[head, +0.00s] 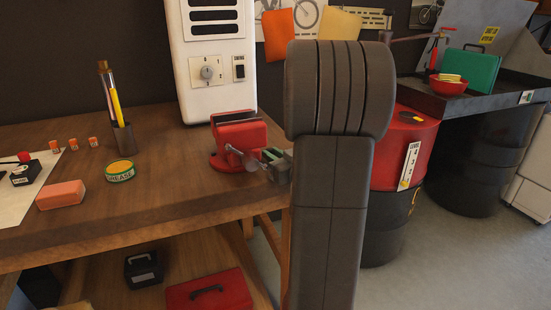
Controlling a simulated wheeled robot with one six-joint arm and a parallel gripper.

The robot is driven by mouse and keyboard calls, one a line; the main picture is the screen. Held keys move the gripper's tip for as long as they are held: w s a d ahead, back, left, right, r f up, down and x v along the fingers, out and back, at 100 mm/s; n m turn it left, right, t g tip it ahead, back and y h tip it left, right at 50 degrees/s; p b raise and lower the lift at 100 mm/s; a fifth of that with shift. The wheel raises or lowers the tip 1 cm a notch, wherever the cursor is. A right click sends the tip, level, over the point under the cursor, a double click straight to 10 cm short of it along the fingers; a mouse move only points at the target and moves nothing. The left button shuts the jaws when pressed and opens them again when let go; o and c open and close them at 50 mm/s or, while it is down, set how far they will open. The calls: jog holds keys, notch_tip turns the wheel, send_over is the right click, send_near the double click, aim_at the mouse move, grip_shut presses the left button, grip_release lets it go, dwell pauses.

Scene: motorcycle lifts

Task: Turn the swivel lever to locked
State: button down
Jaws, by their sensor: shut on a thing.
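A red bench vise (240,138) stands near the right end of the wooden workbench. A grey metal lever (235,151) shows low on its front side and runs right. What looks like my gripper (272,158), a small dark grey and green part, sits at the vise's right side, against the lever's right end. It is shut on the lever as far as I can see. My thick dark arm hides most of what is behind and right of it. The lever's exact angle and any lock marking are too small to tell.
A grease tin (120,170), a pen holder (123,137) and an orange block (62,195) stand on the bench (165,185) to the left. A white box with a dial (207,72) stands behind the vise. A red drum (410,140) is right of my arm.

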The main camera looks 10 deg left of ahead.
jog(key=c, duration=1.3)
grip_release()
jog(key=v, duration=1.3)
jog(key=shift+s+d+p, duration=0.25)
jog(key=shift+s+p, duration=0.05)
jog(key=x, duration=1.3)
jog(key=shift+w+a, duration=0.3)
jog(key=shift+s+d, duration=0.1)
